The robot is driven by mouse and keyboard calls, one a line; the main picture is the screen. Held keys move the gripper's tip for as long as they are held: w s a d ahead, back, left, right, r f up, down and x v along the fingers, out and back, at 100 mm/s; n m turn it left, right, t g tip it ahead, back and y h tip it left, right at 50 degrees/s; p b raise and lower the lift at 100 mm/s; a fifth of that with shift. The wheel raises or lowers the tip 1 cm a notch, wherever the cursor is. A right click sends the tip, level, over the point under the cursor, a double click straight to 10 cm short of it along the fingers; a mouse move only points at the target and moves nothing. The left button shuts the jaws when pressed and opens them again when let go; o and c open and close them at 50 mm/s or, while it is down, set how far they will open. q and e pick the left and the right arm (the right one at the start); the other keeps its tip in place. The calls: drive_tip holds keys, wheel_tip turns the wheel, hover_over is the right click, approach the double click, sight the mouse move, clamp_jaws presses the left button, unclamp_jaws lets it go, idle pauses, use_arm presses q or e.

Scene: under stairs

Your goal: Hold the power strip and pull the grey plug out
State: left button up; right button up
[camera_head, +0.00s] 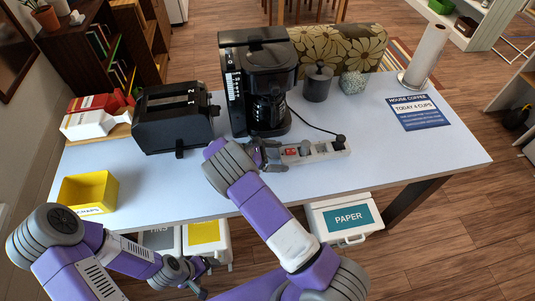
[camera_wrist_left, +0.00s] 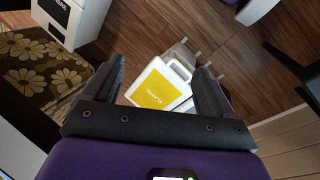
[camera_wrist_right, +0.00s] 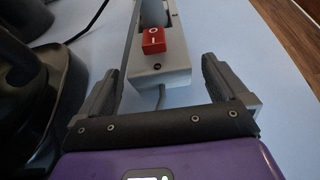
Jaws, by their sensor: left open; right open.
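The power strip (camera_head: 321,152) lies on the table in front of the coffee maker, its red switch (camera_head: 291,152) at the left end. A grey plug (camera_head: 304,147) appears to stand in it beside the switch; a dark grey shape behind the switch shows in the right wrist view. A black plug (camera_head: 340,141) sits near the right end, with a black cord. My right gripper (camera_head: 272,155) is open at the strip's switch end. In the right wrist view, the switch end (camera_wrist_right: 160,75) lies ahead, between the open fingers. My left gripper (camera_head: 187,272) is open and empty, below the table's front edge.
The coffee maker (camera_head: 258,80) and toaster (camera_head: 175,115) stand behind the right gripper. A yellow box (camera_head: 88,192) stands at the table's left front. A canister (camera_head: 317,84) is behind the strip. Bins (camera_head: 345,218) stand below.

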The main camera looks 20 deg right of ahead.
drive_tip(key=shift+s+d+f, duration=0.1)
drive_tip(key=shift+d+f, duration=0.2)
drive_tip(key=shift+d, duration=0.3)
